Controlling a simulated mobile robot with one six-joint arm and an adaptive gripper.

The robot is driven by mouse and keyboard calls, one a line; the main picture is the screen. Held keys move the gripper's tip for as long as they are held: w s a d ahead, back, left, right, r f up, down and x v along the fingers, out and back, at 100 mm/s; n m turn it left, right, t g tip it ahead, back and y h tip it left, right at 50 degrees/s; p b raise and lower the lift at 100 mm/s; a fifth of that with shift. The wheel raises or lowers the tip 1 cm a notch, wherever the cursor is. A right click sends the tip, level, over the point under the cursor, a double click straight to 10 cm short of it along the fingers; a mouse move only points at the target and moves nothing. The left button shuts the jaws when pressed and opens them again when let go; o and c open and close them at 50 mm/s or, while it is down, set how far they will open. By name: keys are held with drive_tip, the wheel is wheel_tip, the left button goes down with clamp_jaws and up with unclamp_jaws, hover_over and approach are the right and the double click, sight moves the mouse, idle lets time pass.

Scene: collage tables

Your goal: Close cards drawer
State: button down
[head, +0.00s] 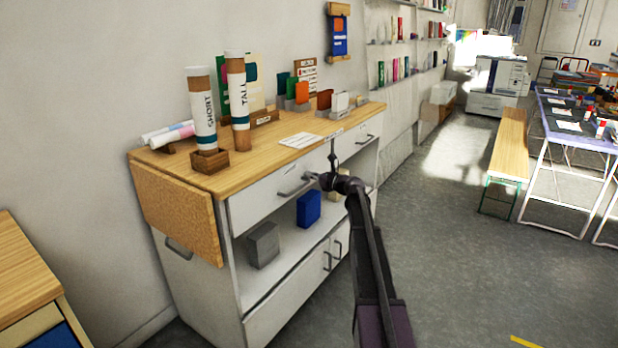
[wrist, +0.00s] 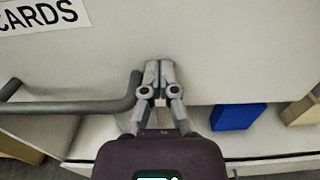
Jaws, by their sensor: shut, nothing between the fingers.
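The cards drawer (head: 256,205) is in the white cabinet under the wooden top, and its grey bar handle (head: 293,188) shows in the head view. In the wrist view, the pale drawer front (wrist: 230,55) fills the upper part, with a "CARDS" label (wrist: 38,14) at top left. My gripper (wrist: 159,68) is shut and empty, fingertips against or very near the drawer front, just right of the handle's end (wrist: 75,106). In the head view my gripper (head: 323,181) is partly hidden by my arm. I cannot tell how far the drawer stands out.
An open shelf below holds a grey box (head: 263,245) and a blue box (head: 308,208); the blue one also shows in the wrist view (wrist: 238,117). Tall tubes (head: 202,110) and card holders stand on top. Grey floor (head: 450,230) right of the cabinet is clear up to a bench (head: 508,150).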

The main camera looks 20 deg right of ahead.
drive_tip(key=shift+w+a+r, duration=0.15)
drive_tip(key=shift+w, duration=0.3)
drive_tip(key=shift+s+d, duration=0.1)
drive_tip(key=shift+d, duration=0.1)
drive_tip(key=v, duration=1.4)
drive_tip(key=shift+s, duration=0.4)
